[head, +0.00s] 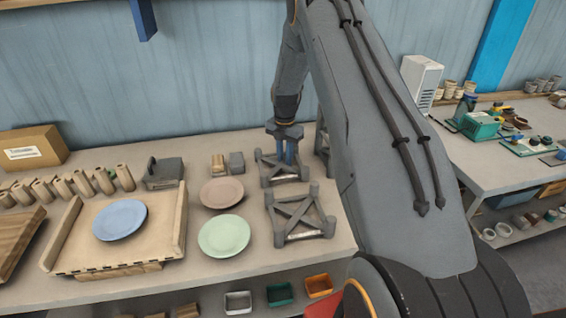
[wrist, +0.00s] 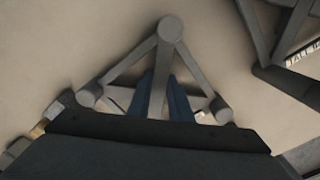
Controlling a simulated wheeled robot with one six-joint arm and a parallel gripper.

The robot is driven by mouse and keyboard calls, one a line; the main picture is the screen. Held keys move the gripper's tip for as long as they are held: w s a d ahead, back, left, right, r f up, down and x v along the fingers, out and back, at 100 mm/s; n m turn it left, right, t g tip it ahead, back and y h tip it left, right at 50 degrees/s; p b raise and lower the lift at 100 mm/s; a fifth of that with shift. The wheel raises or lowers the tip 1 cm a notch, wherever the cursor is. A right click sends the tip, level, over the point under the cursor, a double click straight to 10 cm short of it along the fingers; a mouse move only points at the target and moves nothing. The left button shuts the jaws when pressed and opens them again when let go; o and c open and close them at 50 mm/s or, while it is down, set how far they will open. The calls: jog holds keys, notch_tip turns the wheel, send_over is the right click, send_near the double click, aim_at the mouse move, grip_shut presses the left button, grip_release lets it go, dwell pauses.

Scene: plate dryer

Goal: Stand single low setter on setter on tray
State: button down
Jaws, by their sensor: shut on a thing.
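A grey triangular setter (head: 270,175) with short posts and joining bars is at the middle of the bench. My gripper (head: 283,156) points down into it, with its blue fingers shut on a bar. In the wrist view the held setter (wrist: 170,32) shows three round post tops, with a bar running between my fingers (wrist: 160,100). I cannot tell whether its feet touch the bench. The wooden tray (head: 71,222) is at the left, with a blue plate (head: 120,219) over its middle. No setter shows on the tray.
Another grey setter (head: 302,225) stands just in front; its label is partly readable as "TALL" in the wrist view (wrist: 303,50). A third grey frame (head: 322,143) is partly behind my arm. A pink plate (head: 221,193) and green plate (head: 224,236) lie between tray and setters.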

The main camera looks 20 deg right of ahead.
notch_tip(320, 180, up, 17)
dwell(0.9)
jog(key=shift+f, duration=0.15)
